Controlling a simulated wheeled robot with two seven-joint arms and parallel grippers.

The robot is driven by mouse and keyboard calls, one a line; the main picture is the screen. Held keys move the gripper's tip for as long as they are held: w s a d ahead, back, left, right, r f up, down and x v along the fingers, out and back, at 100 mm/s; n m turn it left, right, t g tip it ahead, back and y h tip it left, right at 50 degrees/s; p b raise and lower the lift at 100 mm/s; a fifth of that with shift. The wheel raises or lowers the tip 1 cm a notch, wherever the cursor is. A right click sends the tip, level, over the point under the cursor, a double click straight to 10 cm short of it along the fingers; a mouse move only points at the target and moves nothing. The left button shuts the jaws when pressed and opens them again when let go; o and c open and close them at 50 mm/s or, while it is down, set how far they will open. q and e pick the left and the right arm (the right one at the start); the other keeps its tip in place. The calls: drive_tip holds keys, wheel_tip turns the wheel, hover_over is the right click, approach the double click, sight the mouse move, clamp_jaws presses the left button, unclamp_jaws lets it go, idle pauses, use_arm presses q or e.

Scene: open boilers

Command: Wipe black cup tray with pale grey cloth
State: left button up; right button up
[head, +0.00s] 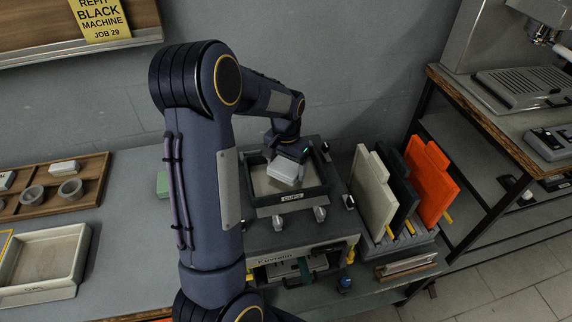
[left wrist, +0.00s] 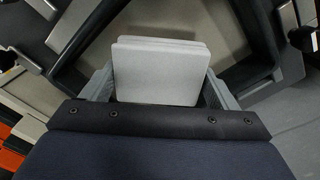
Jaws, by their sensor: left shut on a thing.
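The black cup tray (head: 265,200) sits on top of a machine in the middle of the head view, with a label on its front edge. Its floor is pale beige, and its dark rim also shows in the left wrist view (left wrist: 72,38). My left gripper (head: 287,160) reaches down over the tray and is shut on the pale grey cloth (head: 284,172), a folded pad. In the left wrist view the cloth (left wrist: 158,72) sits between the two fingers, above the tray floor. Whether it touches the floor I cannot tell. My right gripper is not in view.
Beige, black and orange panels (head: 432,180) stand in a rack right of the machine. A wooden tray (head: 40,195) with small cups and a cream bin (head: 45,262) lie at left. A green block (head: 162,184) is partly behind my arm.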

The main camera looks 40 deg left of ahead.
sight(289, 175)
use_arm(q)
drive_tip(key=shift+f+b, duration=0.8)
drive_tip(key=shift+f, duration=0.25)
drive_tip(key=shift+s+d+r, duration=0.15)
drive_tip(key=shift+s+d, duration=0.95)
drive_tip(key=shift+d, duration=0.25)
drive_tip(key=shift+f, duration=0.2)
drive_tip(key=shift+w+a+f, duration=0.1)
drive_tip(key=shift+w+a, duration=0.4)
drive_tip(key=shift+a, duration=0.2)
drive_tip(key=shift+w+a+f, duration=0.1)
drive_tip(key=shift+w+a, duration=0.4)
drive_tip(key=shift+a, duration=0.15)
drive_tip(key=shift+r, duration=0.15)
wheel_tip(289, 175, up, 6)
drive_tip(key=p, duration=0.4)
drive_tip(key=shift+w+f+p, duration=0.1)
drive_tip(key=shift+f+p, duration=0.1)
drive_tip(key=shift+p, duration=0.1)
drive_tip(key=shift+r, duration=0.15)
